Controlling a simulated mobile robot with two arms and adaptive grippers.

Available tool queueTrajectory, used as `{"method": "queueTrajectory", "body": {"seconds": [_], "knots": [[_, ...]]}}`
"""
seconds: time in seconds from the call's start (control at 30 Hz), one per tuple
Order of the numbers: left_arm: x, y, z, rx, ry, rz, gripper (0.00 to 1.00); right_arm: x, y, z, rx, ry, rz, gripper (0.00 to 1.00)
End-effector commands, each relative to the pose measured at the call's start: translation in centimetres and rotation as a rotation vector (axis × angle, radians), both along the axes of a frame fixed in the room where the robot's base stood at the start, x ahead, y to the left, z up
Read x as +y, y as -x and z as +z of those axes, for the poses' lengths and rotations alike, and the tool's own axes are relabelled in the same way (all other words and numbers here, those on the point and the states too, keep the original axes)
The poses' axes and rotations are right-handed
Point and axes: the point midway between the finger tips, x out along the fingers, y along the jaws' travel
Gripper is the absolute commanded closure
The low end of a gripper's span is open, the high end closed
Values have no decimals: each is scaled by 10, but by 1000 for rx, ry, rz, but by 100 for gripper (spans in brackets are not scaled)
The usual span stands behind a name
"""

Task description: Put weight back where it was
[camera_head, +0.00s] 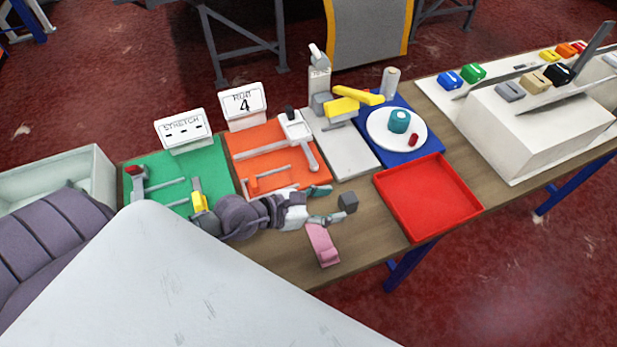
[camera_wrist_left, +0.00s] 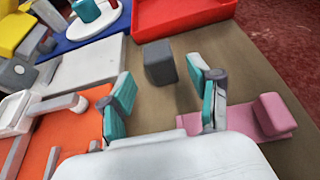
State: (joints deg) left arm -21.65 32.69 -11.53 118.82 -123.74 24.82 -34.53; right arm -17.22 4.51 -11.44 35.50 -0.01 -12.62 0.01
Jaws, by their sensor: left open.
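A small dark grey block (camera_head: 348,201), which looks like the weight, sits on bare wooden table between the orange mat and the red tray. It also shows in the left wrist view (camera_wrist_left: 159,62), beyond and between my fingertips. My left gripper (camera_head: 332,204) is open and empty, with its teal-padded fingers pointing at the block. In the left wrist view my gripper (camera_wrist_left: 162,88) has one finger on each side, short of the block, and I see no contact. My right gripper is not in view.
A pink part (camera_head: 322,244) lies close by my gripper. The red tray (camera_head: 428,196) is right of the block. The orange mat (camera_head: 270,157) holds a white tool, the green mat (camera_head: 180,180) is left. A grey pad (camera_head: 350,152) and blue mat (camera_head: 425,150) lie behind.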

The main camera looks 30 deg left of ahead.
Motion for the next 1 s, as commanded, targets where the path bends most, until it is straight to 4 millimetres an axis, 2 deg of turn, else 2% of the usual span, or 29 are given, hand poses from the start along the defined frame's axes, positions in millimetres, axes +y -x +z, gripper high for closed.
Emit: {"method": "queueTrajectory", "body": {"seconds": [0.1, 0.3, 0.5, 1.0], "knots": [[15, 22, 7, 4, -2, -2, 38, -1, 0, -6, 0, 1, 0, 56], [32, 42, 20, 3, -1, -1, 38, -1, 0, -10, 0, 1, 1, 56], [37, 48, 26, -1, 1, -1, 38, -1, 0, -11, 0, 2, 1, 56], [37, 48, 26, 0, 2, -1, 38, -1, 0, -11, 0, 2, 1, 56]]}}
